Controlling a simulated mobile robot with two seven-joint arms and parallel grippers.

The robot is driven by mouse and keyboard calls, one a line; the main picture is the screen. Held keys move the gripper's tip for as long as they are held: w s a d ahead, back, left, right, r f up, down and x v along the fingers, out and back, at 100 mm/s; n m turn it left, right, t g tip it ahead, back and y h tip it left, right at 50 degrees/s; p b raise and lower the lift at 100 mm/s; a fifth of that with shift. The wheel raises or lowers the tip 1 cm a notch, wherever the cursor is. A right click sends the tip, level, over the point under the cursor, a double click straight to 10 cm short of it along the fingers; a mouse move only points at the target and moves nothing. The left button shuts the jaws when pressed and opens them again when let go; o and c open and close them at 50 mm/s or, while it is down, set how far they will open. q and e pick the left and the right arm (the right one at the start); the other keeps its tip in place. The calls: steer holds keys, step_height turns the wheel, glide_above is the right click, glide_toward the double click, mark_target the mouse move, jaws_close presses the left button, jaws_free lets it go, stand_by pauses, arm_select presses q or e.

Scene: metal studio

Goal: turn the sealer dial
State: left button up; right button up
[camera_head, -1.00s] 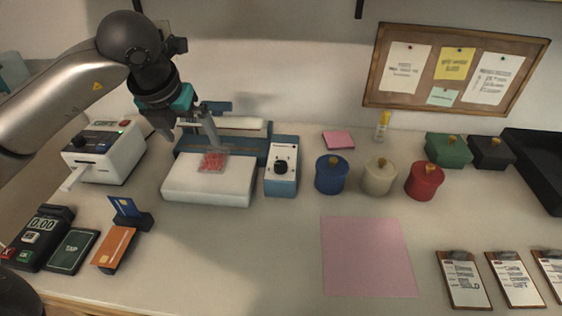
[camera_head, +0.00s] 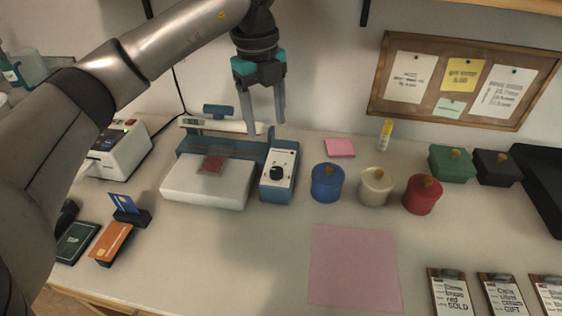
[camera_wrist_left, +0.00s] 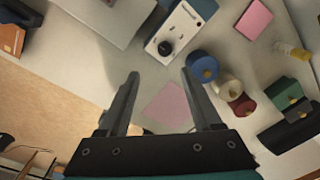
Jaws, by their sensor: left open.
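My left gripper (camera_head: 266,129) is open and empty, pointing down in the air above and behind the control box, apart from the dial. My right gripper is not in view.
Blue (camera_head: 327,183), cream (camera_head: 375,187) and red (camera_head: 422,195) lidded pots stand right of the control box. A label printer (camera_head: 118,150) and card holders (camera_head: 112,242) are at the left. A pink sheet (camera_head: 355,267) lies on clear table in front.

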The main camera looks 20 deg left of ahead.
arm_select(q)
step_height(320, 180, up, 2)
steer(key=w+d+n, duration=0.1)
steer(key=b, duration=0.4)
glide_toward(277, 170)
steer(key=shift+n+y, duration=0.3)
steer(key=shift+n, duration=0.1)
steer(key=f, duration=0.6)
steer(key=shift+w+d+f, duration=0.1)
steer(key=shift+d+f, duration=0.15)
steer(key=shift+f, duration=1)
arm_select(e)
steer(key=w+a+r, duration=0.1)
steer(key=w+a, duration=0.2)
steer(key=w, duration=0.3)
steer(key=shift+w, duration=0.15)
arm_select(q)
jaws_close()
